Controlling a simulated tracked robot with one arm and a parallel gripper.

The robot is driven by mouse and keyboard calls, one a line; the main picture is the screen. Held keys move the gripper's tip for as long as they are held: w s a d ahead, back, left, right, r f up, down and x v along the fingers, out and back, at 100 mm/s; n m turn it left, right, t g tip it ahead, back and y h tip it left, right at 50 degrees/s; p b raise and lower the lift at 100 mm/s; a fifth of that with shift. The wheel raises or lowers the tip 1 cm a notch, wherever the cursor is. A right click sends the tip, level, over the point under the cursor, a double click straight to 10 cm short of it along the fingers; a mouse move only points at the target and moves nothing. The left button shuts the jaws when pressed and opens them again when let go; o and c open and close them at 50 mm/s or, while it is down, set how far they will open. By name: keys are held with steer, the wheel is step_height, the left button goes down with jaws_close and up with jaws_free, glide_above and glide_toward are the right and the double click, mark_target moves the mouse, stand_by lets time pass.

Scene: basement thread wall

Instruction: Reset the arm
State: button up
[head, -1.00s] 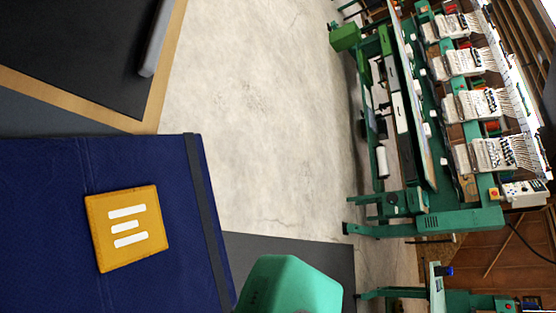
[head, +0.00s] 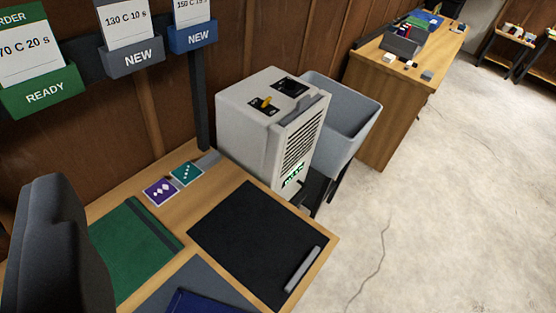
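A large dark grey rounded shape (head: 55,250) stands close at the left edge. I cannot tell what it is, and it hides part of the table behind it.
A wooden table (head: 322,243) bears a black mat (head: 250,240), green folded cloth (head: 132,250), purple card (head: 160,191) and teal card (head: 187,173). Beyond stand a white machine (head: 250,125), grey bin (head: 345,130) and second table (head: 385,120). Signs (head: 40,90) hang above. Floor at right is clear.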

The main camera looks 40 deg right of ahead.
steer(key=shift+s+r, duration=0.1)
steer(key=shift+r, duration=0.1)
step_height(320, 180, up, 2)
steer(key=shift+r+p, duration=0.2)
steer(key=shift+p, duration=1)
